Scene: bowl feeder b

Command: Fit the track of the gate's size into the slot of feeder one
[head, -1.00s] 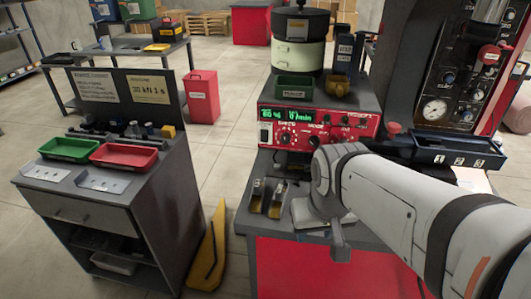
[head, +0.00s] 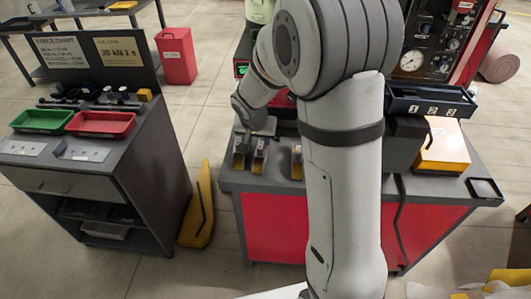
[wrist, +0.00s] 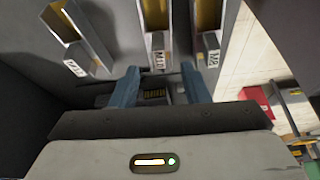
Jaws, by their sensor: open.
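Three channel-shaped tracks with yellow-brown insides stand in a row. In the wrist view they are a left track (wrist: 82,38), a middle track (wrist: 155,20) and a right track (wrist: 207,20). Nothing is clearly held. The feeder, its slot and the gate are not clearly visible; my arm covers much of the bench.
A dark rack marked 1, 2, 3 (head: 430,103) and an orange-and-white box (head: 443,148) are at the bench's right. A side cart carries a green tray (head: 42,120) and a red tray (head: 100,123). A yellow wedge (head: 198,215) leans between cart and bench.

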